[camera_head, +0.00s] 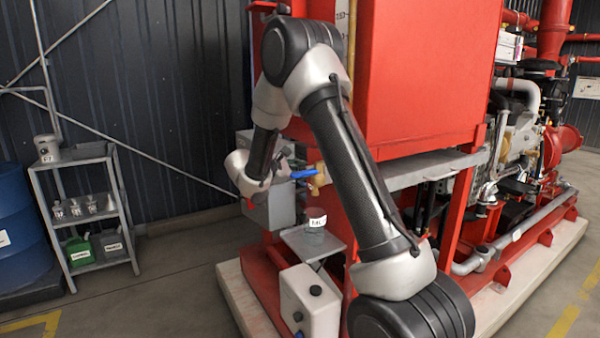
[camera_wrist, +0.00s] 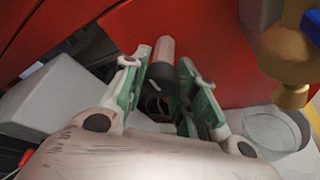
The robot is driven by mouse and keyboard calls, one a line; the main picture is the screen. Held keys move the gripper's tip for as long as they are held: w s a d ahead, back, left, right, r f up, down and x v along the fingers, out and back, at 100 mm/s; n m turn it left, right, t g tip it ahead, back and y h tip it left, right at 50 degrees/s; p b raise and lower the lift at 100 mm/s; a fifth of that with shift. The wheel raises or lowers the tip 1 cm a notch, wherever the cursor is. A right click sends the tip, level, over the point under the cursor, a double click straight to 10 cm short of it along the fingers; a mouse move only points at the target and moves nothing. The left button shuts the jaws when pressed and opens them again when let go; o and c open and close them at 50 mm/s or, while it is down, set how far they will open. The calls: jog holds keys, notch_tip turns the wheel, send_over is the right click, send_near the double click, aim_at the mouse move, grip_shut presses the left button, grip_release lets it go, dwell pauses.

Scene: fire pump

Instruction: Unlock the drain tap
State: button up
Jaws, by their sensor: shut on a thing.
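The drain tap is a brass body (camera_head: 320,178) with a blue lever (camera_head: 304,173), low on the red tank. The brass body (camera_wrist: 283,50) and part of the blue lever (camera_wrist: 313,27) show at the upper right in the wrist view. My gripper (camera_wrist: 166,92), with green-padded fingers, is left of the tap and apart from it. Its fingers are shut on a small cylinder (camera_wrist: 163,50), pale with a black end (camera_wrist: 161,77). Its lower part is hidden between the fingers, and I cannot tell what it is. In the head view my wrist hides most of the gripper.
A labelled grey cup (camera_head: 315,222) stands on a small shelf (camera_head: 300,240) below the tap; it also shows in the wrist view (camera_wrist: 272,128). A grey box (camera_head: 268,208) is beside the tank. A trolley (camera_head: 87,158) with bottles and a blue drum (camera_head: 18,225) stand at the left.

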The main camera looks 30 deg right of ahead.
jog(key=n+g, duration=0.2)
jog(key=n, duration=0.1)
jog(key=n+g, duration=0.2)
jog(key=n, duration=0.1)
jog(key=shift+n+g, duration=0.4)
jog(key=n+g, duration=0.2)
jog(key=n, duration=0.1)
jog(key=shift+n+g, duration=0.3)
jog(key=shift+s+n+g+h, duration=0.1)
jog(key=shift+n+g+h, duration=0.3)
jog(key=shift+n+g, duration=0.8)
jog(key=shift+n+t, duration=0.3)
jog(key=shift+n, duration=0.1)
jog(key=o, duration=1)
jog(key=v, duration=1.2)
